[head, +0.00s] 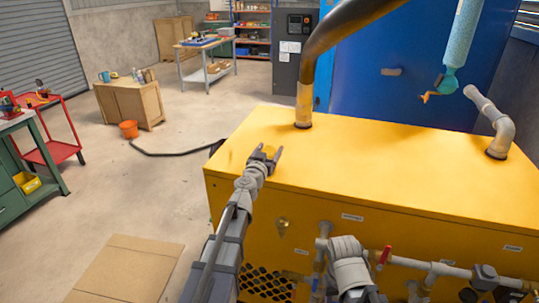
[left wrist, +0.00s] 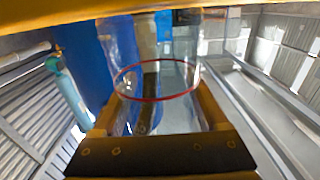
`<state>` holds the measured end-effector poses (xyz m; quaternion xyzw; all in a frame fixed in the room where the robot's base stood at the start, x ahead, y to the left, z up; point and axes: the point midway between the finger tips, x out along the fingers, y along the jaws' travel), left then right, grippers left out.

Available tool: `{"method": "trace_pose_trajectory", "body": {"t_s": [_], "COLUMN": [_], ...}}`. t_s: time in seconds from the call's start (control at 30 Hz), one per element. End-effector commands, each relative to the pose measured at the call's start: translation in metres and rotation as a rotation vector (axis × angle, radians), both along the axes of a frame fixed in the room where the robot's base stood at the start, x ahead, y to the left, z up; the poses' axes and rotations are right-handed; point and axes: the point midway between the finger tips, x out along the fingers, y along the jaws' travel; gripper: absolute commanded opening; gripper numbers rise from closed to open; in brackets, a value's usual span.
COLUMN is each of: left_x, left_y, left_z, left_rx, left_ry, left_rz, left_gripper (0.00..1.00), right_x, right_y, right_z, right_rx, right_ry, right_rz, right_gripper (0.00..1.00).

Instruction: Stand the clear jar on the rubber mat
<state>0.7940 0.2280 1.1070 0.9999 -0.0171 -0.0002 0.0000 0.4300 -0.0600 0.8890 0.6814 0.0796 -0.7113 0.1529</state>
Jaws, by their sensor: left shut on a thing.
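My left gripper (head: 266,153) is in front of the yellow cabinet's top in the head view. In the left wrist view its two fingers (left wrist: 160,125) are shut on the clear jar (left wrist: 155,55), a see-through cylinder with a thin red ring. The background shows through the jar, and it can barely be made out in the head view. I cannot tell from these views how far the jar is above the cabinet top. I cannot make out a rubber mat in either view.
The yellow cabinet (head: 400,165) has a dark bent pipe (head: 305,85) and a grey elbow pipe (head: 492,118) rising from its top. A teal cylinder (head: 460,45) hangs behind. A brown flat sheet (head: 125,268) lies on the floor at left. Much of the cabinet top is bare.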

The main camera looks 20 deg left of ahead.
Motion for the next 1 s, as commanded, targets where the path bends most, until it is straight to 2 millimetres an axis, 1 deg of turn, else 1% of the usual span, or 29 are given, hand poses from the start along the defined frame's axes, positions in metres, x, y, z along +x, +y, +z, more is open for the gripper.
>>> {"method": "trace_pose_trajectory", "body": {"t_s": [0.13, 0.27, 0.3, 0.5, 0.73, 0.87, 1.0], "left_x": [0.000, 0.000, 0.000, 0.000, 0.000, 0.000, -0.014], "left_y": [0.000, 0.000, 0.000, 0.000, 0.000, 0.000, 0.000], "left_z": [0.001, -0.003, -0.002, -0.002, -0.001, 0.002, 0.002], "left_rx": [0.000, 0.000, 0.000, 0.000, 0.000, 0.000, 0.000], "left_ry": [0.000, 0.000, 0.000, 0.000, 0.000, 0.000, 0.000], "left_rz": [0.000, 0.000, 0.000, 0.000, 0.000, 0.000, 0.001], "left_gripper": [0.17, 0.17, 0.79, 1.00, 1.00, 1.00, 1.00], "right_x": [0.000, 0.000, 0.000, 0.000, 0.000, 0.000, 0.000], "right_y": [0.000, 0.000, 0.000, 0.000, 0.000, 0.000, 0.000], "right_z": [0.001, -0.003, -0.002, -0.002, -0.001, 0.002, 0.002], "right_rx": [0.000, 0.000, 0.000, 0.000, 0.000, 0.000, 0.000], "right_ry": [0.000, 0.000, 0.000, 0.000, 0.000, 0.000, 0.000], "right_rz": [0.000, 0.000, 0.000, 0.000, 0.000, 0.000, 0.000], "right_gripper": [0.50, 0.50, 0.50, 0.50, 0.50, 0.50, 0.50]}}
